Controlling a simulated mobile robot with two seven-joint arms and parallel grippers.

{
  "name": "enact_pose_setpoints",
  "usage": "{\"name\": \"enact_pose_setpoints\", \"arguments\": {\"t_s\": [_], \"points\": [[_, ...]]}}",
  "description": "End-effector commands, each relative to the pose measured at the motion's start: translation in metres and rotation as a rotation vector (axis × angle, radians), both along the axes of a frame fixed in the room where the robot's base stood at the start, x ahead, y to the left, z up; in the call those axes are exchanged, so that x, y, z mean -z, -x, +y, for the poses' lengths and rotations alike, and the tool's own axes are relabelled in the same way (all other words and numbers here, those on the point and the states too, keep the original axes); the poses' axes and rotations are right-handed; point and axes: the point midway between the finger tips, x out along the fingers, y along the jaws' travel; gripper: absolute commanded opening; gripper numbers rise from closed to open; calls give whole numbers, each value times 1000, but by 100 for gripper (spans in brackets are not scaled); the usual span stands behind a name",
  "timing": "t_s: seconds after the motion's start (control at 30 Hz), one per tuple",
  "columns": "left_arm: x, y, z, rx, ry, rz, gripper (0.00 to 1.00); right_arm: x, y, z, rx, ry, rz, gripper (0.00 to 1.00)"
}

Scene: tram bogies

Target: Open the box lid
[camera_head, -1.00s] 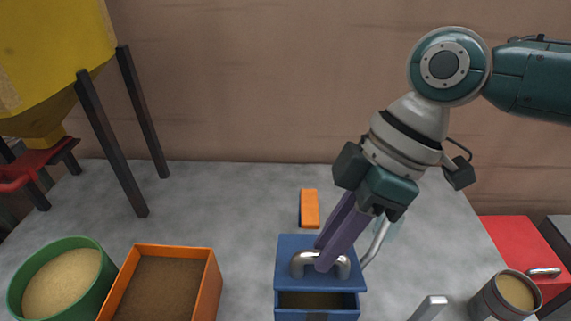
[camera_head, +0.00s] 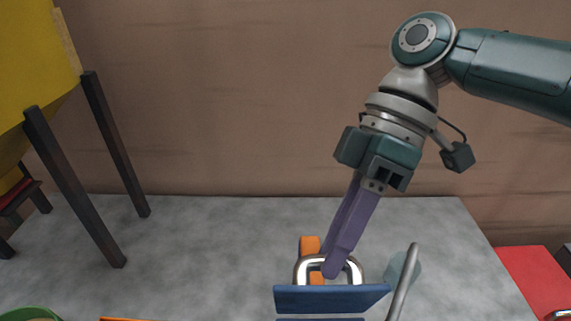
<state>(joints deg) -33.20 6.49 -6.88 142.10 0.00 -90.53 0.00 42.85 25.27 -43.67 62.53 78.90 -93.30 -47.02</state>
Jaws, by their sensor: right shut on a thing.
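The blue box lid (camera_head: 330,298) is at the bottom middle, seen nearly edge-on, with its silver arched handle (camera_head: 301,268) standing on top. A strip of the blue box (camera_head: 320,319) shows at the bottom edge below the lid; the rest of it is out of view. My right gripper (camera_head: 333,268) reaches down from the upper right, its purple fingers closed on the handle. My left gripper is not in view.
An orange block (camera_head: 310,244) lies behind the lid. A grey rod-like handle (camera_head: 404,285) rises just right of the lid. A red box (camera_head: 535,275) is at the right edge. Dark legs (camera_head: 75,190) of a yellow hopper (camera_head: 35,65) stand left. The grey tabletop (camera_head: 190,255) is clear between.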

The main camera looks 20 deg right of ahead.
Motion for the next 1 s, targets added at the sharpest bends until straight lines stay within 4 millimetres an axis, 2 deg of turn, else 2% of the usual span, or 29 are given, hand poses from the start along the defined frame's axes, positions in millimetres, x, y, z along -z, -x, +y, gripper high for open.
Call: {"name": "enact_pose_setpoints", "arguments": {"t_s": [0.03, 0.67, 0.7, 0.93, 1.0], "points": [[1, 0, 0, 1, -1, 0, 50, 7, 4, -2, -4, 12, 9, 0], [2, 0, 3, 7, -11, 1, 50, 9, 5, -3, -6, 16, 14, 0], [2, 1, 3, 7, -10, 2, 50, 9, 5, -3, -6, 16, 14, 23], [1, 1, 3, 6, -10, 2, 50, 7, 4, -2, -5, 11, 10, 49], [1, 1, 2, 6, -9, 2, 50, 6, 3, -1, -5, 9, 9, 52]]}}
